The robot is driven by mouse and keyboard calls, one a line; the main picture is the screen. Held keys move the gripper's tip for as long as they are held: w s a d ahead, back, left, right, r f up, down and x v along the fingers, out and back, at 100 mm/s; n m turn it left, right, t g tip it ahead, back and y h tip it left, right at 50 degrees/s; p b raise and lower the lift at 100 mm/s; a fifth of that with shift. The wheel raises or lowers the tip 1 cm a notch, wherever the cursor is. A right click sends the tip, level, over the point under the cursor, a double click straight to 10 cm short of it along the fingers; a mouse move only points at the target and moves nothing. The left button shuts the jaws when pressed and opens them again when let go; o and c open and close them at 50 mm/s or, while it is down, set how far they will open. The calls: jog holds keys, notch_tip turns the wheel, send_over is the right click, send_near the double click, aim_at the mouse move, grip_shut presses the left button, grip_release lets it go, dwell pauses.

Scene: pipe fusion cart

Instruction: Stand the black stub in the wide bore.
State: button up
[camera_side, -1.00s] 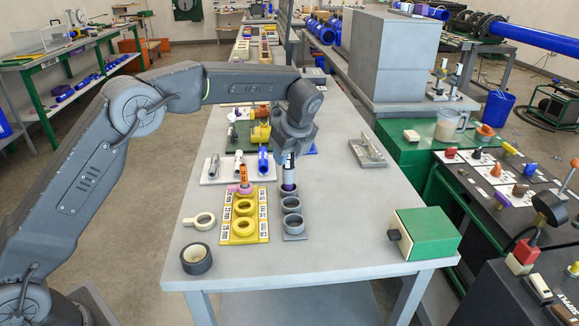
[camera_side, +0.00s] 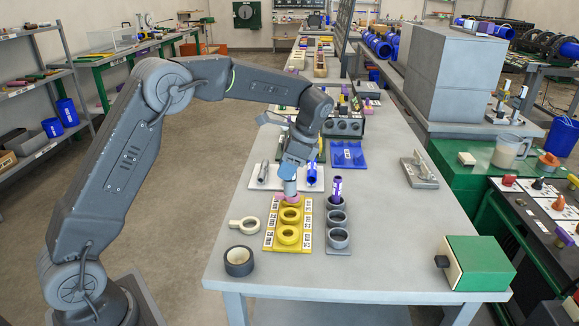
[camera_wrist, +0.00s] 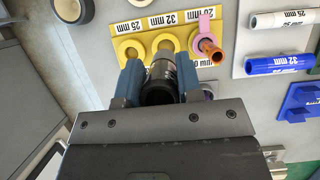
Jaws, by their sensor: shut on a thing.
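My gripper (camera_side: 289,190) is shut on the black stub, a short dark cylinder (camera_wrist: 160,82) between the blue fingers in the wrist view. In the side view the fingers hide the stub. They hang just behind or above the pink ring (camera_side: 290,198) of the yellow block (camera_side: 270,238). The grey strip (camera_side: 338,250) right of that block has three round bores. The nearest bore (camera_side: 338,238) looks widest and is empty, as is the middle one. A purple tube (camera_side: 336,188) stands upright in the farthest. My gripper hides most of this strip in the wrist view.
An orange tube (camera_wrist: 210,48) stands in the pink ring. Nearby are a cream ring tool (camera_side: 244,225), a black tape roll (camera_side: 239,261) and a green box (camera_side: 478,263). White and blue pipes lie on a white plate (camera_side: 265,180) behind.

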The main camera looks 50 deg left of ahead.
aim_at(287, 185)
jog(key=shift+f, duration=0.1)
jog(key=shift+f, duration=2.7)
jog(key=shift+f, duration=1.65)
jog(key=o, duration=1)
jog(key=shift+r, duration=0.1)
